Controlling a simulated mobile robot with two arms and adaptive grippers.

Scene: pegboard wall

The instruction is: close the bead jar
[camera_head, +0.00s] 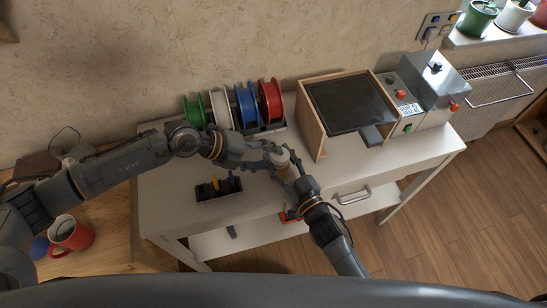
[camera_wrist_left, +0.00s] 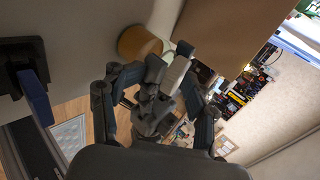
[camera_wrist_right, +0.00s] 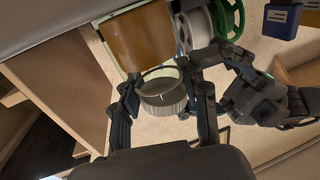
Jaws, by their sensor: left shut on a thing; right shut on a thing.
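The bead jar (camera_head: 284,172), with an amber body, is at the front of the white table. It also shows in the left wrist view (camera_wrist_left: 138,43) and the right wrist view (camera_wrist_right: 140,38). Its pale ribbed lid (camera_wrist_right: 163,93) is between the fingers of my right gripper (camera_wrist_right: 162,88), which is shut on it. The lid is over the mouth end of the jar; whether it touches is unclear.
Green, white, blue and red spools (camera_head: 235,108) stand behind the jar. A black tray (camera_head: 218,190) with small tools lies left of it. A wooden box with a dark panel (camera_head: 350,110) stands to the right. A red mug (camera_head: 72,235) is far left.

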